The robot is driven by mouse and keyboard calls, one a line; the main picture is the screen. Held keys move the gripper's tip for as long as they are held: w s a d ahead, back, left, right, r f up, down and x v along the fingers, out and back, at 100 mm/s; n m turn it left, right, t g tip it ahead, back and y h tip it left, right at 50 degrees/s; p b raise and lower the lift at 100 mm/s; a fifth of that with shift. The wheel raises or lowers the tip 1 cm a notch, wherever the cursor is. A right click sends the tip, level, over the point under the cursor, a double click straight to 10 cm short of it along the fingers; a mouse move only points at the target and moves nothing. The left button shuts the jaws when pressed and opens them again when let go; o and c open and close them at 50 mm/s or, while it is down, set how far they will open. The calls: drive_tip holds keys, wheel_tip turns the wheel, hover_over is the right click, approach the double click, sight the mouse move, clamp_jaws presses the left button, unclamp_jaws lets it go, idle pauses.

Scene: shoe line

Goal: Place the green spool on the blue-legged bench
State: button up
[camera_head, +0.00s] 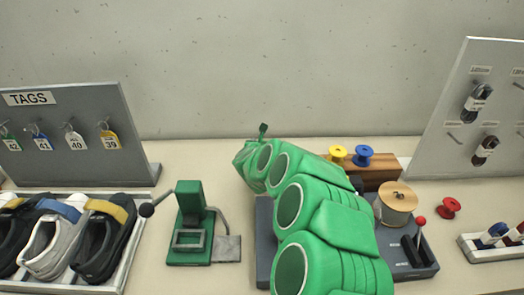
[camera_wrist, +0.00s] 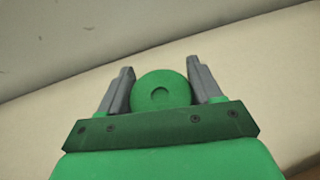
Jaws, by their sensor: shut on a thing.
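The green spool (camera_wrist: 160,78) shows in the wrist view as a round green disc with a small dimple at its centre. It sits between the two grey fingers of my gripper (camera_wrist: 161,66), which is shut on it. A pale surface lies beyond it. In the head view my green arm reaches away over the bench top (camera_head: 160,278), and its end is near the back of the bench. A small green piece shows above the arm's end; I cannot tell whether it is the spool. No blue legs show in either view.
Yellow (camera_head: 338,153) and blue (camera_head: 363,155) spools sit on a wooden block. A red spool (camera_head: 449,206) lies at right. A green hand press (camera_head: 190,225), a shoe tray (camera_head: 128,262) and a tag board (camera_head: 75,125) stand left. A tan spool (camera_head: 398,200) is on a dark machine.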

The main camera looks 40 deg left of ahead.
drive_tip(key=shift+w+a+f, duration=0.15)
drive_tip(key=shift+a+f, duration=0.05)
drive_tip(key=shift+f, duration=1.65)
drive_tip(key=shift+f, duration=0.15)
drive_tip(key=o, duration=1.1)
drive_tip(key=shift+c, duration=0.2)
drive_tip(key=shift+r, duration=0.2)
